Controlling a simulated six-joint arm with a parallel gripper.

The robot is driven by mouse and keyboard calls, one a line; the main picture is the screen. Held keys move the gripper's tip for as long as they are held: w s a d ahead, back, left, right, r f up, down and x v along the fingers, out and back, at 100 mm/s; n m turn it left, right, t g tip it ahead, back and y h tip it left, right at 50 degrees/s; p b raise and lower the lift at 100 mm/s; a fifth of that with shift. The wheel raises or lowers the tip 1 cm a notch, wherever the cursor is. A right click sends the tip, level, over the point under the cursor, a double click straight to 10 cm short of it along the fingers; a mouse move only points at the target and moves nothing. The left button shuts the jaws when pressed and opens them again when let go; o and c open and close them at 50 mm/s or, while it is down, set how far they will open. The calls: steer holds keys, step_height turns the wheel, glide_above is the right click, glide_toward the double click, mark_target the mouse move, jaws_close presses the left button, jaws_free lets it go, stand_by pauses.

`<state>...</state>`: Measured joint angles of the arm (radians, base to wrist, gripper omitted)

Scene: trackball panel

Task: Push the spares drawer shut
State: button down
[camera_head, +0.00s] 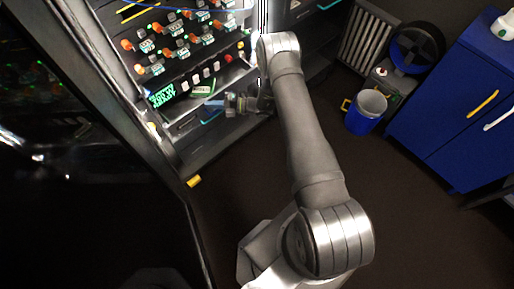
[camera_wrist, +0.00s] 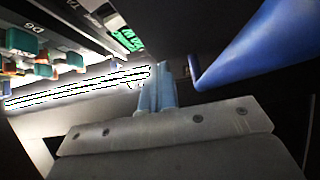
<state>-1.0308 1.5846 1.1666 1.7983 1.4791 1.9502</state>
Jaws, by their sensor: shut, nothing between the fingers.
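In the wrist view, my gripper's pale blue fingers (camera_wrist: 157,90) are together and empty. A thick blue bar (camera_wrist: 250,45), probably the handle, runs close to their right, beside a dark surface. Contact cannot be told.
The panel (camera_head: 185,45) carries rows of orange-and-green plugs above a green display (camera_head: 161,96). A blue bucket (camera_head: 366,112) and a blue cabinet (camera_head: 455,105) stand to the right. A yellow block (camera_head: 194,181) is at the panel's foot. The floor between is clear.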

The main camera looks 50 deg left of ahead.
steer(key=shift+a, duration=2.9)
steer(key=shift+d, duration=0.1)
